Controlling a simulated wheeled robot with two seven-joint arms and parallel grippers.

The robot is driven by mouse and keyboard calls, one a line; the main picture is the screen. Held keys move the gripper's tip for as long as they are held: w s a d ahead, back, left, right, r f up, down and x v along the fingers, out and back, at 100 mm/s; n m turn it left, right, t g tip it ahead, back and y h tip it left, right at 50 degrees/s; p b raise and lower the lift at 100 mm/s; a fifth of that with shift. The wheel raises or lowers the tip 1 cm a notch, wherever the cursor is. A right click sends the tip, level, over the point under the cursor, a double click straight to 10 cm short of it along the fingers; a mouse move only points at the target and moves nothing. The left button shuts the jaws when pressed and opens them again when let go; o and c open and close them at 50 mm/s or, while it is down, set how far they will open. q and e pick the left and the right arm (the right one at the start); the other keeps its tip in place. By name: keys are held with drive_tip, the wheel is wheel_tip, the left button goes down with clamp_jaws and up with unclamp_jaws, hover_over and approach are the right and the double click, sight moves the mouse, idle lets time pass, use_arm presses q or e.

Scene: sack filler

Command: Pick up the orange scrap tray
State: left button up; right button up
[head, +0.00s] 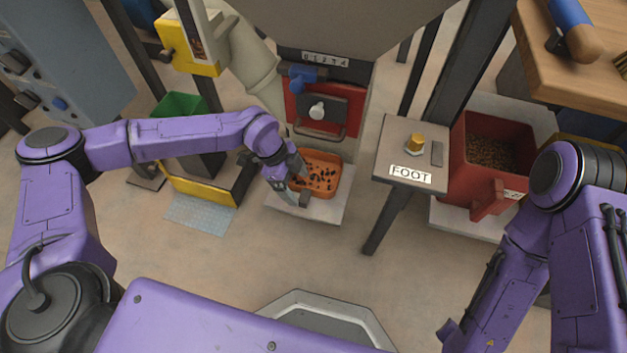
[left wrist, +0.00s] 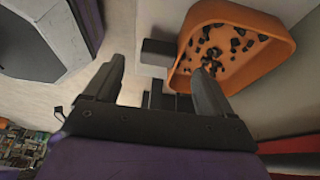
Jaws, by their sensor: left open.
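The orange scrap tray (head: 325,172) sits on a pale platform (head: 330,211) below the red front of the machine. It holds several dark scraps. In the left wrist view the tray (left wrist: 284,44) lies at the upper right, beyond the right-hand finger. My left gripper (head: 290,197) is at the tray's left front side, and it partly covers that edge in the head view. In the left wrist view its fingers (left wrist: 157,85) are apart with nothing between them. I cannot tell whether a finger touches the tray. My right arm is at the right, and its gripper is not clearly visible.
A post with a FOOT plate (head: 409,150) stands right of the tray. A red bin (head: 463,130) of brown pieces is farther right. A yellow-edged base (head: 201,194) is to the left. The machine's red door (head: 345,108) is behind the tray.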

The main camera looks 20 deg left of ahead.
sight(305, 195)
use_arm(q)
drive_tip(key=b+x, duration=0.2)
drive_tip(key=x, duration=0.3)
drive_tip(key=shift+d+f+b, duration=0.1)
drive_tip(key=shift+f+b, duration=0.1)
drive_tip(key=shift+b, duration=0.1)
drive_tip(key=shift+r, duration=0.1)
drive_tip(key=c, duration=1.3)
drive_tip(key=shift+r, duration=0.1)
